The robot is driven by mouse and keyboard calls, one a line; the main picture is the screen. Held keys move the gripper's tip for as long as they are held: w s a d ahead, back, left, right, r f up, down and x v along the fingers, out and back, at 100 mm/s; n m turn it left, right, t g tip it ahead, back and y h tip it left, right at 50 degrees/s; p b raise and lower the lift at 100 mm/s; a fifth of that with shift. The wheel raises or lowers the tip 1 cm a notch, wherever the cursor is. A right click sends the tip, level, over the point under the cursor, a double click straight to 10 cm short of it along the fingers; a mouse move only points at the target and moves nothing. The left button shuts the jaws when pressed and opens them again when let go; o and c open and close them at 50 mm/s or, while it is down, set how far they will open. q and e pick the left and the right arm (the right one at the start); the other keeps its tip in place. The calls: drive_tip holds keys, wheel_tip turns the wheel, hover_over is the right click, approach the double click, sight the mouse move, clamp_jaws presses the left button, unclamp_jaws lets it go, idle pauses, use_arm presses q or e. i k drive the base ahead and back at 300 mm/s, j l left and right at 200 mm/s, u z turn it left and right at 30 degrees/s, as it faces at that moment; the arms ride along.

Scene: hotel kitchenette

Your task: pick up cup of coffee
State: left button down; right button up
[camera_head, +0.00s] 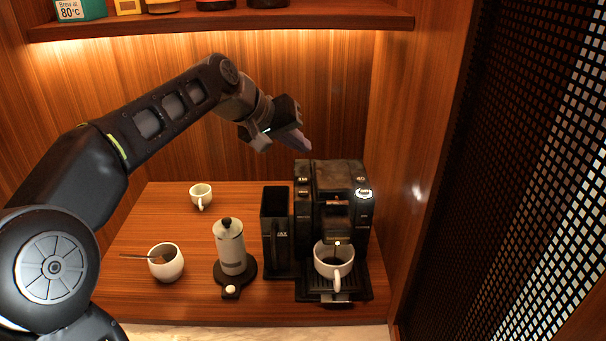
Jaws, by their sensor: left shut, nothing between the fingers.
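A white cup with dark coffee in it (333,262) stands upright on the drip tray of the black coffee machine (338,185). Its handle points toward the front. My left gripper (297,140) is above and behind the machine's top left corner in the picture, apart from the cup. It is shut with nothing in it. My right gripper is not in view.
A black container (276,222) stands against the machine's left side. Left of it are a white grinder (230,248), a white pot with a spoon (166,264) and a small white cup (201,195). A shelf (230,22) runs above; a wood panel closes the right.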

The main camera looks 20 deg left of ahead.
sight(335, 274)
drive_tip(key=k, duration=1.5)
